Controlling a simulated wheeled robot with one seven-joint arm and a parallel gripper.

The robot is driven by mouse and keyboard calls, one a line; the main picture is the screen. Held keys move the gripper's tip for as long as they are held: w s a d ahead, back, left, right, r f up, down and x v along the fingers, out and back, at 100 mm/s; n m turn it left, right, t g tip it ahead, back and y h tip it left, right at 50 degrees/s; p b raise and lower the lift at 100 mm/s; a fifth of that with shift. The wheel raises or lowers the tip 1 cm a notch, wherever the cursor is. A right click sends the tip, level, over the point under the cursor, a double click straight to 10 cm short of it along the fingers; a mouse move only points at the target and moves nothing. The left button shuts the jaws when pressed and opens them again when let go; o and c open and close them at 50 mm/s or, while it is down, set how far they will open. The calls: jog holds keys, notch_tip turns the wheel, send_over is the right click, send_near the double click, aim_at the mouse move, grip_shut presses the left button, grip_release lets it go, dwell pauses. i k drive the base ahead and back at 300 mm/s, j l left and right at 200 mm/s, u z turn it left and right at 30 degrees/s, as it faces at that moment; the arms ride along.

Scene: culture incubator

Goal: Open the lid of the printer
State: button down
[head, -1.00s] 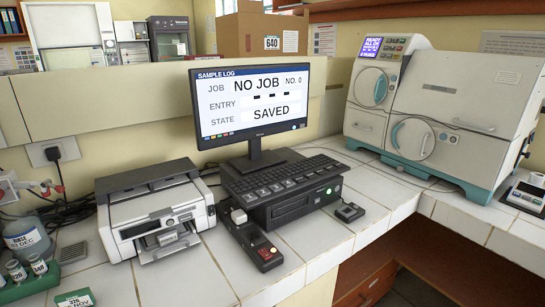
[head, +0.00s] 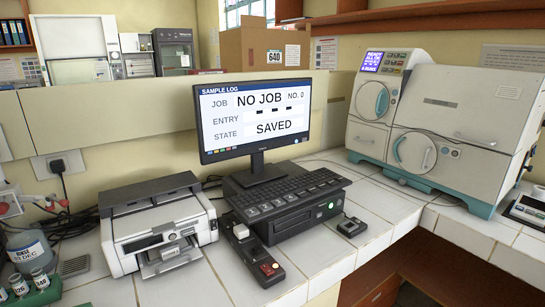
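The printer (head: 158,232) is a white and grey box with a dark top on the tiled counter, left of the monitor. Its dark grey lid (head: 150,193) lies over the top rear and looks closed. A small control panel and a front tray show on its front face. My gripper does not show in the head view.
The monitor (head: 255,120) reads NO JOB and SAVED. A keyboard on a black unit (head: 290,205) and a small button box (head: 258,262) stand right of the printer. A rinse bottle (head: 30,252) and vials are at left. A large white incubator-like machine (head: 440,120) stands at right.

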aim_at(161, 219)
jog(key=i+l+u, duration=0.15)
jog(key=u, duration=0.25)
jog(key=i+l+u, duration=0.2)
jog(key=u, duration=0.15)
jog(key=i+l+u, duration=0.15)
jog(key=l+u, duration=0.25)
jog(key=j, duration=0.1)
